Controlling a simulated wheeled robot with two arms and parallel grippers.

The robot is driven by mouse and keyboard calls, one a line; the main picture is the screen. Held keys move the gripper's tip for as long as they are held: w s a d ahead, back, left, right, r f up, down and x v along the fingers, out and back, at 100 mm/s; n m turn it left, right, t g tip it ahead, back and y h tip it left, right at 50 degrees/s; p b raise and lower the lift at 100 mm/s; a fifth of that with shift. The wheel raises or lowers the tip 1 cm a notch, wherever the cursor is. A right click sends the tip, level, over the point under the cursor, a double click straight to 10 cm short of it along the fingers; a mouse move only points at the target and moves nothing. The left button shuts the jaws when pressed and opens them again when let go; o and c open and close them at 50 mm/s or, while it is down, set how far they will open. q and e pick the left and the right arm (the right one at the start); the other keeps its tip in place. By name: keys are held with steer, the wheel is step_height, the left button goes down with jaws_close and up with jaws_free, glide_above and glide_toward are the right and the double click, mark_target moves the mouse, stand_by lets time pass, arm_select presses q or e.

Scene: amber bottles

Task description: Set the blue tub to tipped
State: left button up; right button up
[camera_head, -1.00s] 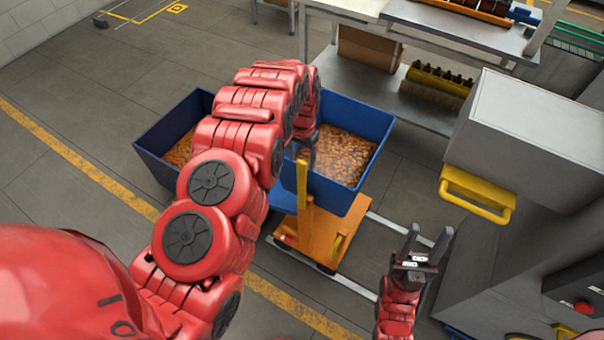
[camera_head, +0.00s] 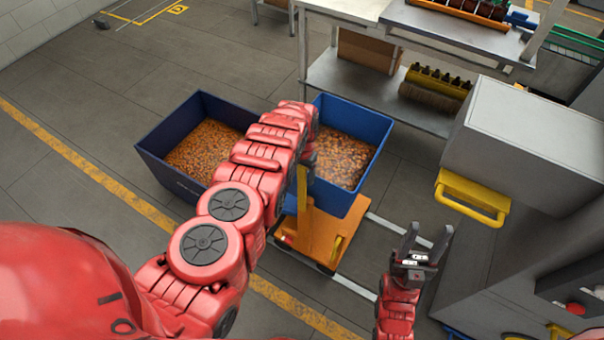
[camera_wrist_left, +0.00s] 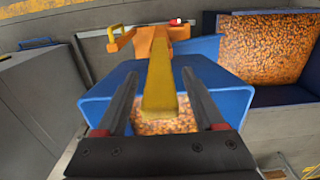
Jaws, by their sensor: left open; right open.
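The blue tub (camera_head: 381,141) holds brown-orange pieces and sits at an orange tipping stand (camera_head: 318,237); it looks upright, not clearly tilted. A yellow lever (camera_head: 302,192) rises from the stand in front of the tub. In the left wrist view, the yellow lever (camera_wrist_left: 160,85) lies between the open fingers of my left gripper (camera_wrist_left: 160,74), with gaps on both sides. The blue tub (camera_wrist_left: 235,98) is beyond them. In the head view, my left arm hides part of the tub and most of this gripper. My right gripper (camera_head: 426,240) is open and empty, right of the stand.
A dark blue tub (camera_head: 160,143) with similar pieces stands left of the stand. A grey cabinet (camera_head: 530,130) with a yellow handle (camera_head: 470,200) is at the right. A metal bench (camera_head: 330,75) stands behind. Floor at the left is clear.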

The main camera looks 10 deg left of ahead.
arm_select(q)
jaws_close()
stand_by(1.3)
